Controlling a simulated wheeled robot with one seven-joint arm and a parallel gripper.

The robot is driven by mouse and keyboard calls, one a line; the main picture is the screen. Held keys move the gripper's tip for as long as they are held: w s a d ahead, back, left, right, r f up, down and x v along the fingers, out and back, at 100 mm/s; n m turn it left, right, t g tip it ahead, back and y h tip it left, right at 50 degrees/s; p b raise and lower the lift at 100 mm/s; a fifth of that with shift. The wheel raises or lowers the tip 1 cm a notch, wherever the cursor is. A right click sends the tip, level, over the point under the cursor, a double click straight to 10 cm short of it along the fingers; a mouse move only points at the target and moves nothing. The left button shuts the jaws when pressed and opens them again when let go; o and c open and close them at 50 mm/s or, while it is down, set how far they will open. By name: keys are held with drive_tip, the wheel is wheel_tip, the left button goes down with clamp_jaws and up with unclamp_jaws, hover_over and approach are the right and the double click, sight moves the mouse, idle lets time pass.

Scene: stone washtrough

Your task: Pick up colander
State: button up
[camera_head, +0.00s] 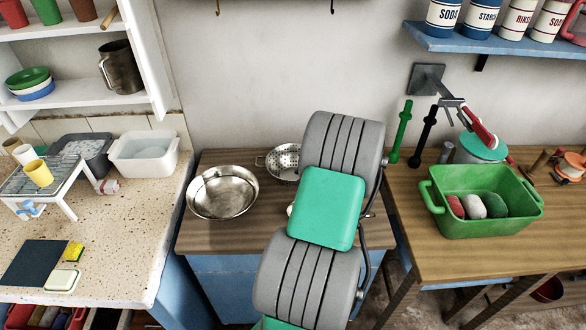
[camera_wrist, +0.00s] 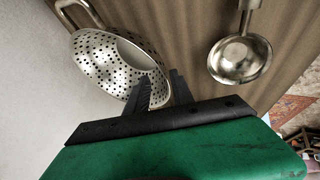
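The colander (camera_head: 284,162) is a perforated metal bowl with a loop handle, on the brown wooden counter near the wall. In the head view my arm hides its right part. In the wrist view the colander (camera_wrist: 98,62) fills the upper left, its handle at the top. My gripper (camera_wrist: 159,78) is open, with two dark fingers apart. The left finger overlaps the colander's bowl, and the right finger lies just past its near rim. I cannot tell whether either finger touches it. In the head view my gripper is hidden behind my arm.
A shallow metal bowl (camera_head: 222,192) stands left of the colander. A small round metal pan or ladle (camera_wrist: 240,58) lies to the right in the wrist view. A green tub (camera_head: 482,225) stands on the right table. The wall is close behind the colander.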

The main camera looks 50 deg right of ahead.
drive_tip(key=x, duration=0.2)
drive_tip(key=p+x, duration=0.1)
drive_tip(key=x, duration=0.1)
drive_tip(key=shift+a+f, duration=0.1)
drive_tip(key=shift+f, duration=0.45)
clamp_jaws()
drive_tip(key=shift+r, duration=0.1)
idle(0.7)
